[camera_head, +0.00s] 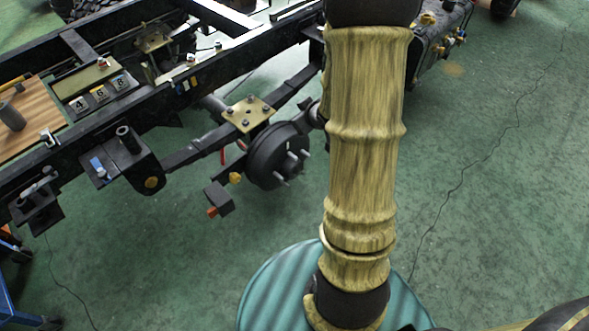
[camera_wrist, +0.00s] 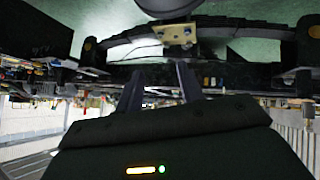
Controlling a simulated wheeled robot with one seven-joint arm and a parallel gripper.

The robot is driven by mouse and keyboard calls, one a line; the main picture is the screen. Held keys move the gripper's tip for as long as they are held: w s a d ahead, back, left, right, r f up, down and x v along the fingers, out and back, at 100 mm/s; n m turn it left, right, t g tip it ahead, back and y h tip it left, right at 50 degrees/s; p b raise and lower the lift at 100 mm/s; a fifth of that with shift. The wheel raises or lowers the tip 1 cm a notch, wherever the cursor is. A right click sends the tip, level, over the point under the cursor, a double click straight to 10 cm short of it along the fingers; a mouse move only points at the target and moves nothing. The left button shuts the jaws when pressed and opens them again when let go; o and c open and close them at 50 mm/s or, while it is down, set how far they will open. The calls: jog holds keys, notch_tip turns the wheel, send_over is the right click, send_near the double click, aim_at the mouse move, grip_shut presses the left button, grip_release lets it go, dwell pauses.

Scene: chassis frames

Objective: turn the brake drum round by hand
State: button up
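The brake drum (camera_head: 275,156) is a dark round drum with several studs on its face, below the chassis rail near the middle of the head view. A brass-coloured plate with bolts (camera_head: 249,113) sits just above it on the leaf spring. In the wrist view, which looks upside down, a dark rounded shape, probably the drum (camera_wrist: 166,6), is cut off at the top edge. My gripper (camera_wrist: 159,78) shows there with two dark fingers apart and nothing visible between them. It is apart from the drum. In the head view I cannot make out my gripper.
The black chassis rail (camera_head: 150,92) runs across the upper left. A leaf spring (camera_head: 200,147) and a bracket (camera_head: 124,156) lie left of the drum. A wooden board (camera_head: 30,125) rests at far left. The green floor (camera_head: 490,190) is clear at right, apart from a thin crack-like line.

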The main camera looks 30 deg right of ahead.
aim_at(294, 156)
jog(key=s+d+f+n+t+y+b, duration=0.1)
jog(key=d+f+t+y+b, duration=0.1)
jog(key=f+b, duration=0.7)
jog(key=s+d+f+n+t+y+b, duration=0.1)
jog(key=s+d+f+t+y+b, duration=0.1)
jog(key=f+b, duration=0.7)
jog(key=s+d+f+t+y+b, duration=0.2)
jog(key=f+b, duration=0.8)
jog(key=f, duration=0.5)
jog(key=d+t, duration=0.1)
jog(key=d, duration=0.1)
jog(key=shift+d+f+n+t+y, duration=0.3)
jog(key=shift+d+f+n+t, duration=0.05)
jog(key=shift+d+n+t, duration=0.05)
jog(key=shift+w, duration=0.2)
jog(key=b+x, duration=0.7)
jog(key=x, duration=1)
jog(key=shift+a+b, duration=0.1)
jog(key=shift+b, duration=0.2)
grip_shut()
